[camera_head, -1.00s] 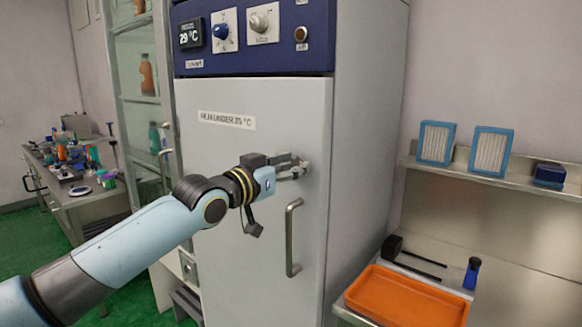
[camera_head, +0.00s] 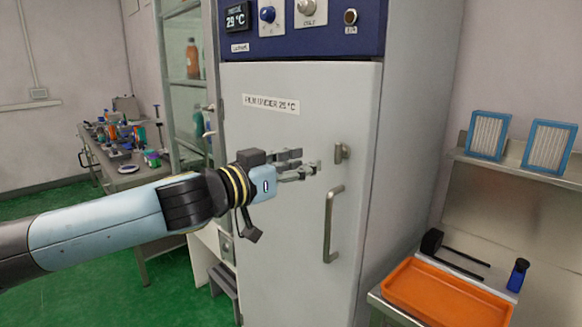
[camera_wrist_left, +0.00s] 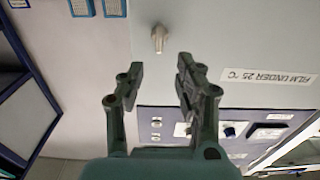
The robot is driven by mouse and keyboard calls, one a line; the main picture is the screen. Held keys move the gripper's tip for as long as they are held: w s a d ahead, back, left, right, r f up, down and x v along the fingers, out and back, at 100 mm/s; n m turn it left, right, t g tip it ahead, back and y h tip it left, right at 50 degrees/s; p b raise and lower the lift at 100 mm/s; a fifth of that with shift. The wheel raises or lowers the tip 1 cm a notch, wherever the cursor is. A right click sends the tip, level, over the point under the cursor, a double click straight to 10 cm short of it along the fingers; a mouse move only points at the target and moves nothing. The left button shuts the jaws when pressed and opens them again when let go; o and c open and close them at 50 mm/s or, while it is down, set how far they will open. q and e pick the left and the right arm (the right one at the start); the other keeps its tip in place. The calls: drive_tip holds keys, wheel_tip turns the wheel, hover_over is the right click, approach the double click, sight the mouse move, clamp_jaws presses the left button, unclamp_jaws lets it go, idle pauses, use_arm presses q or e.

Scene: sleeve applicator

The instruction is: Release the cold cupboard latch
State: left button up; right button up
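The cold cupboard (camera_head: 285,140) stands in front of me with its pale door shut. The latch (camera_head: 342,152) is a small metal piece near the door's right edge, above the long bar handle (camera_head: 333,222). My left gripper (camera_head: 312,166) is open and empty, just left of the latch in the head view and apart from it. In the left wrist view, the latch (camera_wrist_left: 158,38) shows beyond the gap between the spread fingertips of the left gripper (camera_wrist_left: 160,72). My right gripper is not in view.
A blue panel (camera_head: 300,30) with knobs and a 29 °C display tops the cupboard. At the right, an orange tray (camera_head: 448,293) lies on a steel bench below a shelf with framed filters (camera_head: 487,135). A cluttered bench (camera_head: 135,165) stands at the far left.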

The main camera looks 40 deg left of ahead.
use_arm(q)
drive_tip(key=shift+s, duration=1.2)
drive_tip(key=shift+a, duration=0.1)
